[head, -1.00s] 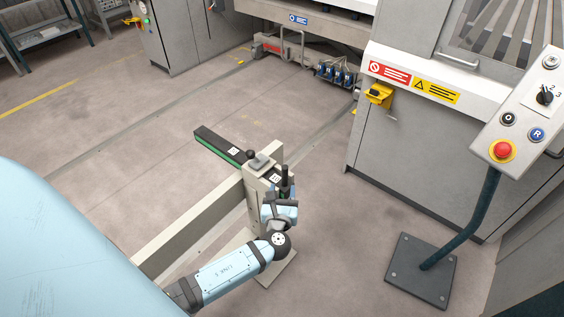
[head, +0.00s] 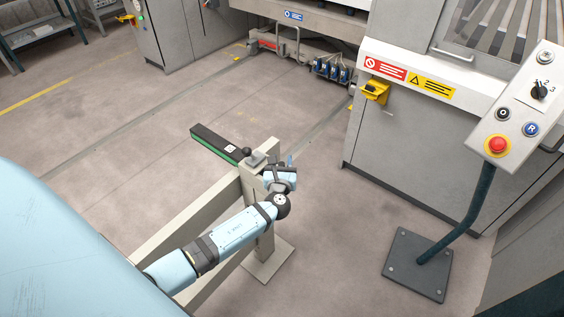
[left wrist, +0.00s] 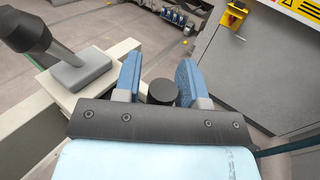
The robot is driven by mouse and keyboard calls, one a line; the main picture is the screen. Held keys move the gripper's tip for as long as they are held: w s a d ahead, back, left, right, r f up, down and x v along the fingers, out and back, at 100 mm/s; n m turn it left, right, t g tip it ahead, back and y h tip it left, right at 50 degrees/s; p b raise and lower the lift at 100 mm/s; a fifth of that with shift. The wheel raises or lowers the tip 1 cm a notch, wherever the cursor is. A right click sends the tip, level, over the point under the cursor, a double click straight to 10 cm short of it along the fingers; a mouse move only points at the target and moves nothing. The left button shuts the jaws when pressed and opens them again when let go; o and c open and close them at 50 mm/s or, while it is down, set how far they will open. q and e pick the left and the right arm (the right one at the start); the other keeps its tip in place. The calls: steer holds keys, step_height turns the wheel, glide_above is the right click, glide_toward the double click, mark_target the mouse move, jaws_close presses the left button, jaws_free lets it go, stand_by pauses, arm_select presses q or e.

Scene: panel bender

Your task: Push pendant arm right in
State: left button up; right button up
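The grey control pendant (head: 515,105), with a red stop button and a black selector, stands at the right on a bent dark green arm (head: 474,212). My left gripper (head: 281,174) is far from it, at the end of a pale beam, by a black bar with a green edge (head: 217,143). In the left wrist view my left gripper (left wrist: 161,80) has its two blue fingers apart. A round black knob (left wrist: 161,91) shows between them, with narrow gaps at its sides. Whether they touch it cannot be told. My right gripper is not in view.
The pale beam (head: 190,218) stands on a post with a floor plate (head: 267,262). A grey pad with a black-tipped lever (left wrist: 80,70) is left of the fingers. The grey machine cabinet (head: 400,150) stands behind. Floor between beam and pendant base (head: 418,266) is clear.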

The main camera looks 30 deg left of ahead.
arm_select(q)
jaws_close()
steer(key=a, duration=0.4)
steer(key=shift+w+a, duration=0.15)
steer(key=shift+c, duration=0.4)
jaws_free()
steer(key=o, duration=0.4)
steer(key=shift+a, duration=0.1)
